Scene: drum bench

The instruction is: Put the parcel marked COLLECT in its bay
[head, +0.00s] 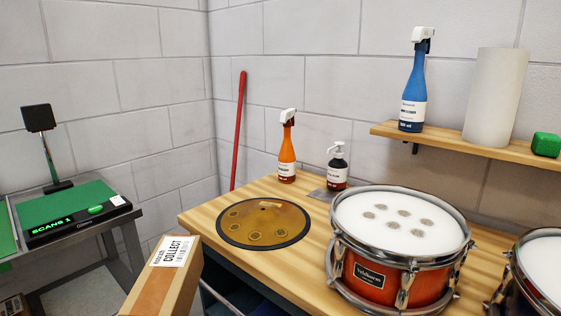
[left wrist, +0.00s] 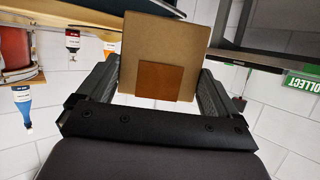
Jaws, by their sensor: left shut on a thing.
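The parcel (head: 163,285), a brown cardboard box with a white label reading COLLECT and a barcode, is at the bottom of the head view, tilted, in front of the bench. In the left wrist view the parcel (left wrist: 165,40) sits between the two fingers of my left gripper (left wrist: 160,78), which is shut on it. A green sign reading COLLECT (left wrist: 303,82) shows upside down at the right edge of the left wrist view, apart from the parcel. The bay itself cannot be made out. My left gripper is hidden in the head view. My right gripper is in neither view.
A scanner (head: 80,222) with a green top and display reading SCANS 1 stands on a metal table at left. The wooden bench (head: 215,205) holds a bronze disc (head: 262,215), a red drum (head: 375,275), an orange spray bottle (head: 287,150) and a dark pump bottle (head: 337,170).

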